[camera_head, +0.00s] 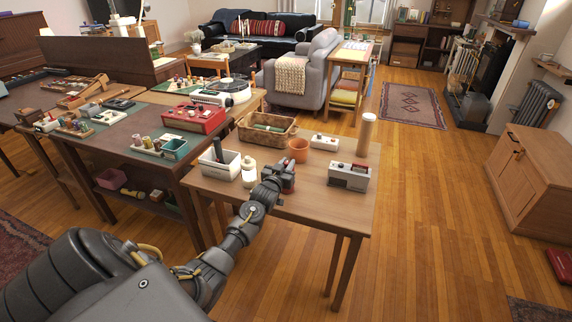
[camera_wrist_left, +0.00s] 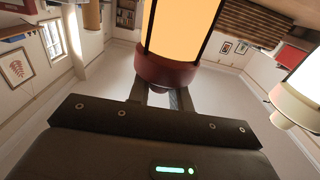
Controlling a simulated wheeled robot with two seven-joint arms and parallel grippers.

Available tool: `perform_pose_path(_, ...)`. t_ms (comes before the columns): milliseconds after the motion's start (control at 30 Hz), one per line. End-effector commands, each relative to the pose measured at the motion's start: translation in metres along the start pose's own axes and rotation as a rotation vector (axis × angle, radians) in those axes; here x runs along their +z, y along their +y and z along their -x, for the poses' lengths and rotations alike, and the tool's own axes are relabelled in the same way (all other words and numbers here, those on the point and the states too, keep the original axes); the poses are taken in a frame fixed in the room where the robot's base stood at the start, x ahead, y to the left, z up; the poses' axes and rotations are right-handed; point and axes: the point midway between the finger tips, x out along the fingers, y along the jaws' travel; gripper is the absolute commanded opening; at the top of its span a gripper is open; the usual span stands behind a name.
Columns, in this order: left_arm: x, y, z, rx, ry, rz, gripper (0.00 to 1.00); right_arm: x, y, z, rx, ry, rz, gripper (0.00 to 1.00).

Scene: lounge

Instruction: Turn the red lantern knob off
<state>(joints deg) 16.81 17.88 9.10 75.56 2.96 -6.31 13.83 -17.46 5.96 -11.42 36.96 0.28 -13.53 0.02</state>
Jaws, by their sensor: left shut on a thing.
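The red lantern shows large in the left wrist view, with a glowing warm yellow shade (camera_wrist_left: 183,25) and a red end piece (camera_wrist_left: 166,72). In the head view, red parts of the lantern (camera_head: 289,178) show beside my left gripper on the wooden table (camera_head: 330,208). My left gripper (camera_head: 277,181) reaches in from the lower left. In the wrist view its fingers (camera_wrist_left: 160,98) are shut at the red end piece, where the knob is; the knob itself is hidden between them. My right gripper is not in view.
A white lantern (camera_wrist_left: 296,103) stands close by in the wrist view. The table's front right is clear.

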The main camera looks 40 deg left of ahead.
Motion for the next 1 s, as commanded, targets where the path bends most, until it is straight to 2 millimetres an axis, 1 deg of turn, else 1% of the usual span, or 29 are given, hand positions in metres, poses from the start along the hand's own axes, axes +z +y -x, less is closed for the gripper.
perform_pose_path(200,-0.0002,0.0031,-0.0002,-0.128,-0.001,0.007,0.0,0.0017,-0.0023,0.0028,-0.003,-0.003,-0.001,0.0)
perform_pose_path(433,0.001,0.0017,-0.0004,-0.309,-0.001,0.004,0.0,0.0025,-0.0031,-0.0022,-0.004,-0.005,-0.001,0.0)
perform_pose_path(700,-0.0003,0.0001,-0.0002,-0.317,0.0,0.0,0.0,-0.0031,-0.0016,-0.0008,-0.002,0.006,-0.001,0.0)
perform_pose_path(1000,-0.0003,-0.0001,-0.0001,-0.316,0.0,0.0,0.0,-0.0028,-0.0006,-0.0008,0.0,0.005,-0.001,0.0)
